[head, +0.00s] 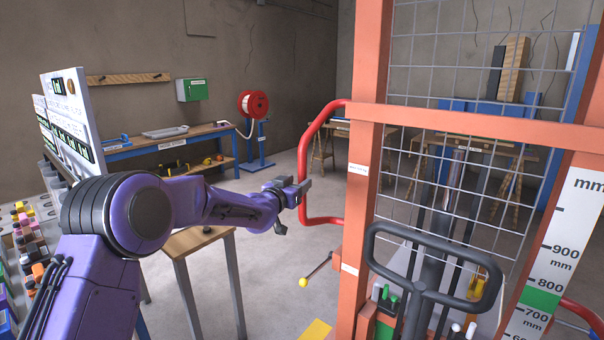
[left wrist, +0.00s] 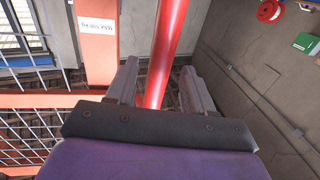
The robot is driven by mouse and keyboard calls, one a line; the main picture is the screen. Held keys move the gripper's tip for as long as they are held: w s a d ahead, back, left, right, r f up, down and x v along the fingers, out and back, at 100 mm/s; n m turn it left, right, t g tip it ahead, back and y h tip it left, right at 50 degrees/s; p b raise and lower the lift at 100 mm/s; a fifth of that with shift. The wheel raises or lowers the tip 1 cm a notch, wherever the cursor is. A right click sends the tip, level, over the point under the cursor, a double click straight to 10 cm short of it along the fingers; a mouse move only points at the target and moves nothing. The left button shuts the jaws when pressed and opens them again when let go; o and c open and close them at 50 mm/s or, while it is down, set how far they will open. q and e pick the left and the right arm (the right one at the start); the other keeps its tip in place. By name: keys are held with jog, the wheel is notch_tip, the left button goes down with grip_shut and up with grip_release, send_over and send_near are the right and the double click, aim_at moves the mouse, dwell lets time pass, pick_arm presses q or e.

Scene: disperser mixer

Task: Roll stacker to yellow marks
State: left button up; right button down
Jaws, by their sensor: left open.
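The stacker has an orange mast (head: 362,180), a wire mesh guard and a black loop handle (head: 440,295). A red tubular side handle (head: 304,165) curves out from the mast's left side. My left gripper (head: 303,190) is at the upright part of this handle. In the left wrist view the red tube (left wrist: 165,50) runs between the two spread fingers of my left gripper (left wrist: 155,85), with gaps beside it; I cannot tell whether it touches the palm. A yellow floor mark (head: 316,330) shows partly at the bottom edge. My right gripper is out of view.
A wooden stool (head: 198,240) stands beneath my left arm. A workbench (head: 170,142) and a red hose reel (head: 253,104) are at the back wall. A height scale (head: 560,255) stands at the right.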

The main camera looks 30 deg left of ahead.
aim_at(301, 180)
pick_arm(q)
jog(key=shift+w+p, duration=0.5)
jog(key=shift+w, duration=1.4)
grip_shut()
